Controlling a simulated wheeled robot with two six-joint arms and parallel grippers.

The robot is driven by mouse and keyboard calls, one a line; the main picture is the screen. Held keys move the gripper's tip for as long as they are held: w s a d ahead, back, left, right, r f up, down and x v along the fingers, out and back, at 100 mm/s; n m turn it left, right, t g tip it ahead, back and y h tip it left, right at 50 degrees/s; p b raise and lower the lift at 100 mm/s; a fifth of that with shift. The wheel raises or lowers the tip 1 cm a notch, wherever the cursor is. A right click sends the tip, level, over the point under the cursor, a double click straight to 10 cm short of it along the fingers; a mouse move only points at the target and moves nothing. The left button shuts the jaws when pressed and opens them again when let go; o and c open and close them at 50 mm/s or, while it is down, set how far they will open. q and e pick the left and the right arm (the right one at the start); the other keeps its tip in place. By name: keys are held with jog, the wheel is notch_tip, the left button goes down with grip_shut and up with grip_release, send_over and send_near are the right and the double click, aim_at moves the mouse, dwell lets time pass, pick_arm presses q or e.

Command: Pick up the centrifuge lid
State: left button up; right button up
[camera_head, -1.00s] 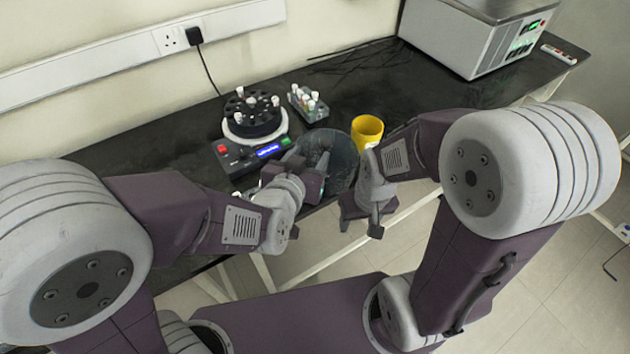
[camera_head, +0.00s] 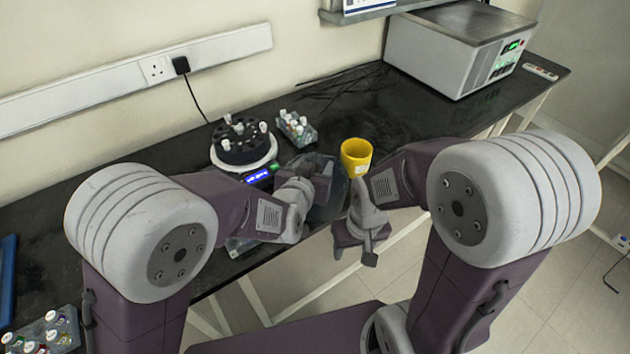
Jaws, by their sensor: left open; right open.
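The centrifuge lid (camera_head: 327,207) is a dark see-through disc on the bench near its front edge, right of the centrifuge. My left gripper (camera_head: 316,171) is over the lid and hides much of it. It is open, and I cannot tell whether it touches the lid. The centrifuge (camera_head: 262,174) stands uncovered, with a black rotor (camera_head: 243,146) holding a few white-capped tubes. My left arm hides part of its front. My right gripper (camera_head: 352,252) is open and empty, hanging low in front of the bench edge.
A yellow cup (camera_head: 356,156) stands just right of the lid. A large grey machine (camera_head: 445,55) stands at the back right. Another tube rack (camera_head: 42,337) sits at lower left.

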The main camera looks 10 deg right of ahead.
pick_arm(q)
jog(key=shift+s+a, duration=0.1)
jog(key=c, duration=0.3)
grip_shut()
dwell(0.9)
